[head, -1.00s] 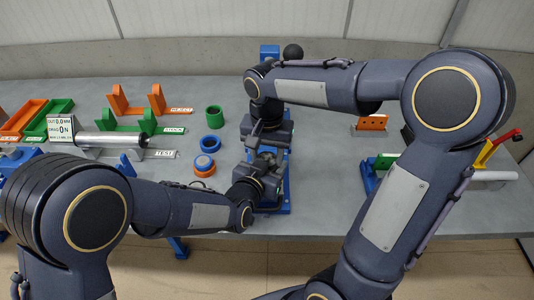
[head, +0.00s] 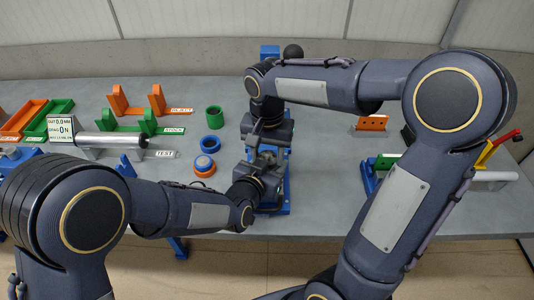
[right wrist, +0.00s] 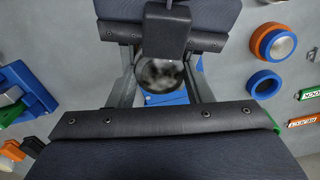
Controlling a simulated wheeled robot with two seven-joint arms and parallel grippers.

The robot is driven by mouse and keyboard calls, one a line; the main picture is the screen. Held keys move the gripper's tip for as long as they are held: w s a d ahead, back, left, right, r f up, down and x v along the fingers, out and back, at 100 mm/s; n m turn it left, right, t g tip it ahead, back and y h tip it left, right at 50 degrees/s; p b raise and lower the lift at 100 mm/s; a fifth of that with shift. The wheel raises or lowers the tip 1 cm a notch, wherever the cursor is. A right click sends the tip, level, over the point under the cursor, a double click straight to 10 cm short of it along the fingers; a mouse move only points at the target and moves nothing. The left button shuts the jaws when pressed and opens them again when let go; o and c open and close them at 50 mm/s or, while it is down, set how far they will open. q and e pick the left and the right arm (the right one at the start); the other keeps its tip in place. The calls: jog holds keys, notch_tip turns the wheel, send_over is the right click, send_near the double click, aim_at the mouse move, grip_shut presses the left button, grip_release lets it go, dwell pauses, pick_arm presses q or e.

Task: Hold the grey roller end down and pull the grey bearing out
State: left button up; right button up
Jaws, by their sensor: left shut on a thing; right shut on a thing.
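My right gripper (head: 266,136) points down from above over a blue stand (head: 283,200) at the table's middle. My left gripper (head: 264,165) reaches in from the near left, just below and in front of it. The jaws nearly meet and hide most of the roller end and bearing in the head view. In the right wrist view a round, mottled grey face (right wrist: 160,74) sits between the finger bars, above blue fixture parts (right wrist: 168,99). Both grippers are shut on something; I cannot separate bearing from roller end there.
A silver roller (head: 112,140) lies on a rack further left. A white roller (head: 492,176) lies at the right.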

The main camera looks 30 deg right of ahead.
aim_at(267, 157)
jog(key=shift+r, duration=1.25)
jog(key=shift+r, duration=0.25)
jog(key=shift+r, duration=2.05)
